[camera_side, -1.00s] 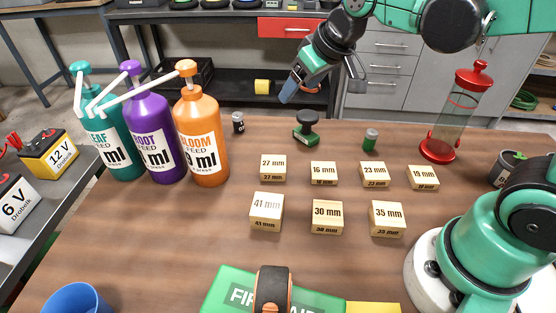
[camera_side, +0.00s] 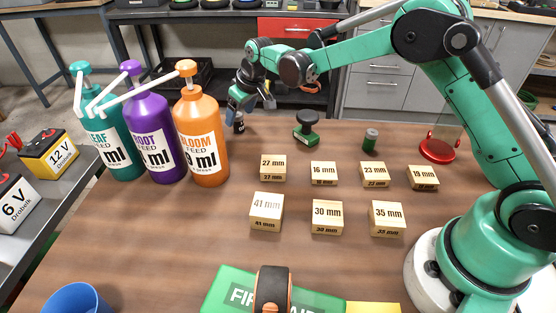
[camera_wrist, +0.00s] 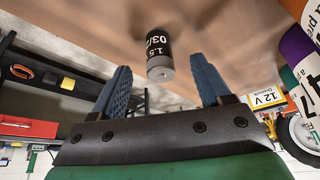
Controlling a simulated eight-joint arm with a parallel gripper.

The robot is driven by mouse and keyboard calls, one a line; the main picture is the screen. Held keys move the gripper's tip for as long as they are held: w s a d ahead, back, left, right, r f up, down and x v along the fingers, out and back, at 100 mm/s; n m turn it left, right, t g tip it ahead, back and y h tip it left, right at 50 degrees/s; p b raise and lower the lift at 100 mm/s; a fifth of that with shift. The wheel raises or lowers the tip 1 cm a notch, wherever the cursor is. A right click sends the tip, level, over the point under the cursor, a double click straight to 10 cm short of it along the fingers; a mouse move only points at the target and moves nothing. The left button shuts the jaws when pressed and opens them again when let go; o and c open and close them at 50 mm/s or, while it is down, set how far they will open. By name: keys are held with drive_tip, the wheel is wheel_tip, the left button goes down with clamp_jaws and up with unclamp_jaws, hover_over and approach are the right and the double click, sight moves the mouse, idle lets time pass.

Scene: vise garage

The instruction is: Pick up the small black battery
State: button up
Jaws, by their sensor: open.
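The small black battery (camera_side: 239,127) stands upright near the table's far edge, to the right of the orange bottle. In the wrist view the battery (camera_wrist: 159,58) shows white print and a grey end, and lies between and just beyond the two blue fingertips. My gripper (camera_side: 246,104) is at the battery, close above and around its upper part; its fingers hide some of the battery in the side view. In the wrist view my gripper (camera_wrist: 160,85) is open, with a gap between each finger and the battery.
The orange bottle (camera_side: 204,140) stands close to the left of the battery. A green stamp with a black knob (camera_side: 306,128) is to the right. A green battery (camera_side: 370,139) stands farther right. Several wooden blocks (camera_side: 272,168) sit nearer. The table between is clear.

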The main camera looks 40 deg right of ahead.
sight(240, 115)
drive_tip(key=shift+x, duration=1.6)
clamp_jaws()
